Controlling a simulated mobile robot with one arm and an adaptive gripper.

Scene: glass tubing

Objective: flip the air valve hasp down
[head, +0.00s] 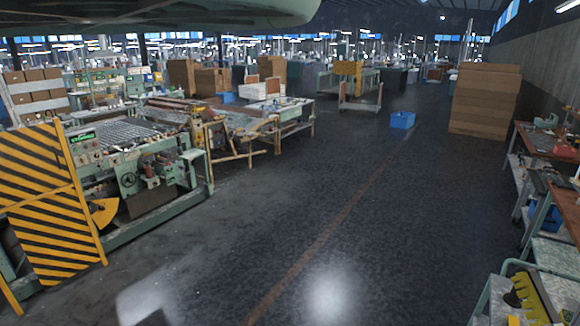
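I cannot make out the air valve hasp in the head view. A large green machine (150,208) with rollers stands at the left. Small fittings (152,172), partly reddish, sit on its front side, with a round dial-like part (128,179) beside them. They are too small to tell whether one is an air valve. My gripper is not in view. A smooth rounded grey-green part, likely mine, crosses the top left.
A yellow-and-black striped guard (50,205) stands at the near left. Workbenches (553,140) line the right wall, with a cart (485,305) holding a yellow object (533,297) at lower right. A blue crate (402,120) and stacked cartons (485,98) stand farther back. The middle floor is clear.

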